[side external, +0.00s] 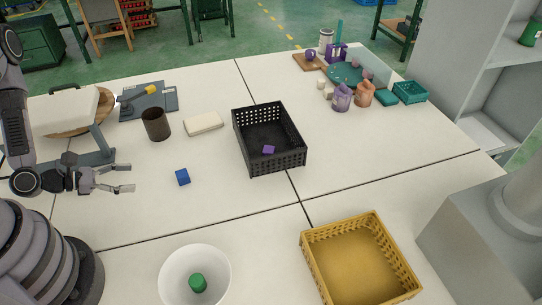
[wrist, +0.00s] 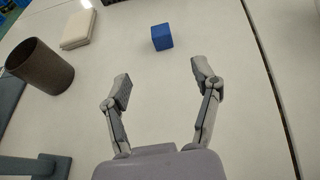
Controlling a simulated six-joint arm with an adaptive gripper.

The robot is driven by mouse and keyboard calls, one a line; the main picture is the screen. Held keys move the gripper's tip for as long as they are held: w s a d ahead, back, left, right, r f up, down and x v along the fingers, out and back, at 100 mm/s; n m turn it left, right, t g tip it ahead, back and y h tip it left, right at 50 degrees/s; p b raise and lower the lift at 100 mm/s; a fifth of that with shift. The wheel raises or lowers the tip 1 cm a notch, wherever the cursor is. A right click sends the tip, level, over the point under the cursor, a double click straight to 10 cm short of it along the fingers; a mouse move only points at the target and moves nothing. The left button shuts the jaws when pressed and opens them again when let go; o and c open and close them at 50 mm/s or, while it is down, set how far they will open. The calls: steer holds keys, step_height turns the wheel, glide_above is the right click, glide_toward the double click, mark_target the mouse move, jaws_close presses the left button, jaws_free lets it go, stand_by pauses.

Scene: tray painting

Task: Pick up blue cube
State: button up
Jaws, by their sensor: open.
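The blue cube (side external: 182,177) sits on the white table in the side external view, to the right of my gripper. It also shows in the wrist view (wrist: 162,37), ahead of the fingertips and between their lines. My gripper (side external: 126,178) is open and empty, with its fingers pointing toward the cube. In the wrist view my gripper (wrist: 158,80) has its two fingers spread wide, with bare table between them. The cube is apart from both fingers.
A brown cup (side external: 156,124) and a cream block (side external: 204,124) stand behind the cube. A black basket (side external: 283,168) holding a purple cube (side external: 268,150) is to the right. A white bowl (side external: 164,268) with a green object (side external: 198,283) and a yellow basket (side external: 318,276) are in front.

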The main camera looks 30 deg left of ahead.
mark_target(181, 173)
steer(key=x, duration=1.3)
steer(key=shift+w+d+r, duration=0.1)
steer(key=shift+w+d, duration=0.05)
steer(key=shift+c, duration=0.4)
steer(key=c, duration=0.9)
steer(key=shift+c, duration=0.3)
steer(key=shift+r, duration=0.15)
